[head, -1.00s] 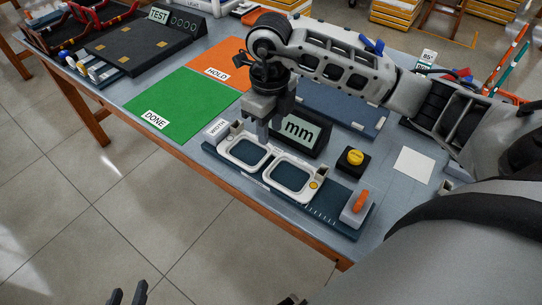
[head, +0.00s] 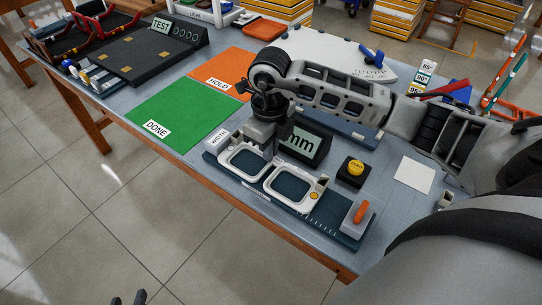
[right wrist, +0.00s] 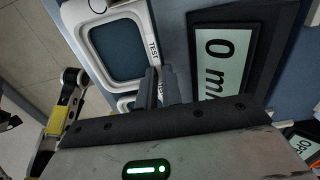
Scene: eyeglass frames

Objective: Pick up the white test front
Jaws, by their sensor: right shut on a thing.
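The white test front (head: 325,184), a two-rimmed spectacle frame, lies on or just above the dark blue width gauge (head: 345,236); I cannot tell whether it is clear of it. My right gripper (head: 274,155) reaches down to its middle, between the two rims. In the right wrist view the fingers (right wrist: 152,88) are closed on the middle of the front (right wrist: 149,25), beside its TEST lettering; the palm hides part of the far rim. Only the tips of my left gripper (head: 127,298) show at the bottom edge of the head view, apart, with nothing between them.
A display (head: 313,143) stands close behind the right gripper. A yellow button box (head: 355,168) and an orange lever (head: 361,211) are to the right. The green DONE mat (head: 180,105) and orange HOLD mat (head: 231,66) are empty. A dark TEST board (head: 130,55) stands at the far left.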

